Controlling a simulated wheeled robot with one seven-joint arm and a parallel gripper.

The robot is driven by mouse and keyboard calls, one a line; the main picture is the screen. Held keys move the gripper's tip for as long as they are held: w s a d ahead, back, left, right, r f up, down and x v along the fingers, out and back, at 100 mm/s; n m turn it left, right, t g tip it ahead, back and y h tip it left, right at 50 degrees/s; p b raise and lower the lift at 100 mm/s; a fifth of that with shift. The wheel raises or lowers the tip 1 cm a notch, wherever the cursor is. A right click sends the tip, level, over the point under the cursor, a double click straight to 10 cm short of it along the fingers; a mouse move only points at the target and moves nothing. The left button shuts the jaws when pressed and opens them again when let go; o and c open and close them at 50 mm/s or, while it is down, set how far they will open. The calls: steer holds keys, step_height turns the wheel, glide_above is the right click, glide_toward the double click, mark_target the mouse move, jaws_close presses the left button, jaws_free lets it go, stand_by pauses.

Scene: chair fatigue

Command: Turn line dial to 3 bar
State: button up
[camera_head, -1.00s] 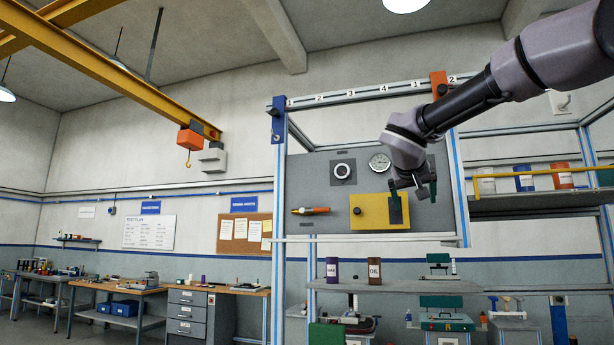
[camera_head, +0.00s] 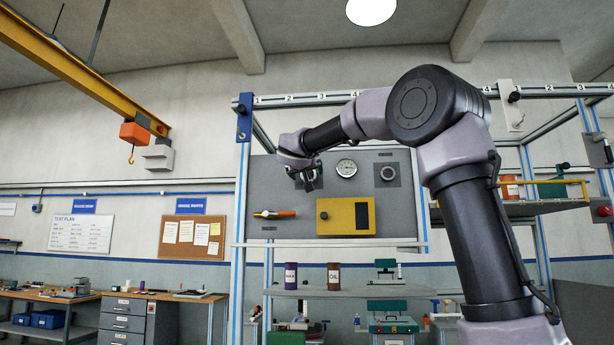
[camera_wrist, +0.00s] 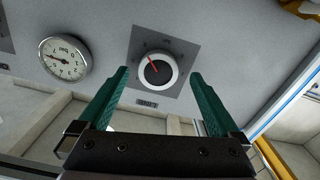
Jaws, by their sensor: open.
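The line dial (camera_wrist: 155,70) is a round knob with a white ring, a dark centre and a red pointer, on a grey square plate. The wrist view is upside down; there the pointer leans up and slightly left, and its scale is too small to read. A small label (camera_wrist: 147,104) beside the dial seems to read LINE. My gripper (camera_wrist: 159,73) is open and empty, its green fingers pointing at the dial, one to each side in the picture. Contact is not visible. In the head view my gripper (camera_head: 310,181) covers the dial.
A round bar gauge (camera_wrist: 64,58) sits beside the dial; it also shows in the head view (camera_head: 347,168). A second dial (camera_head: 388,173) is right of the gauge. Below are an orange-handled lever (camera_head: 274,214) and a yellow box (camera_head: 334,216). Cans stand on a shelf (camera_head: 350,292).

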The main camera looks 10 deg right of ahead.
mark_target(309, 175)
steer(key=shift+x, duration=1.15)
steer(key=shift+d, duration=0.1)
steer(key=c, duration=1.4)
steer(key=shift+n, duration=0.3)
